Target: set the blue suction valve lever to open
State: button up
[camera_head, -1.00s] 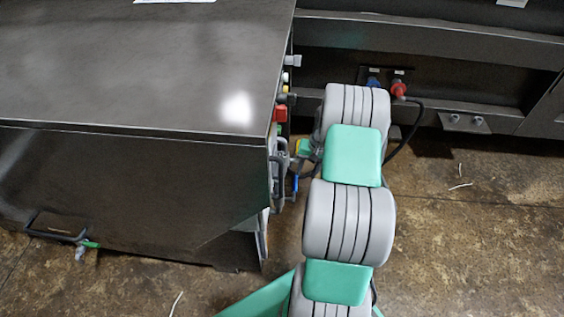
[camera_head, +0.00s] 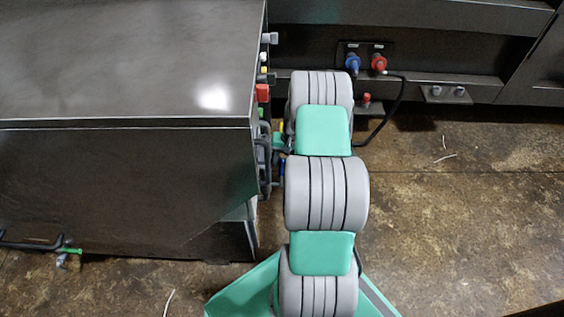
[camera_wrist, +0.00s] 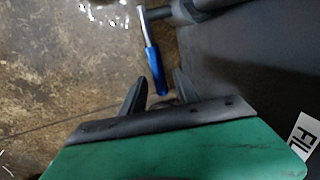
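The blue suction valve lever (camera_wrist: 155,70) shows in the wrist view as a blue-sleeved handle on a bare metal shank, joined at its top to a grey pipe fitting (camera_wrist: 190,10). Its blue end points down toward my gripper (camera_wrist: 158,92). My gripper's two dark fingers are spread apart, with the lever's lower end in line with the gap between them. I cannot tell whether a finger touches it. In the head view a small blue piece (camera_head: 282,167) shows beside the machine's side. My arm hides the gripper there.
The dark machine cabinet (camera_head: 120,60) fills the left, with a red part (camera_head: 262,93) and other fittings along its right side. Blue (camera_head: 351,62) and red (camera_head: 379,63) connectors sit on the frame behind, with a black cable.

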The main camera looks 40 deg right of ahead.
grip_shut()
dwell(1.2)
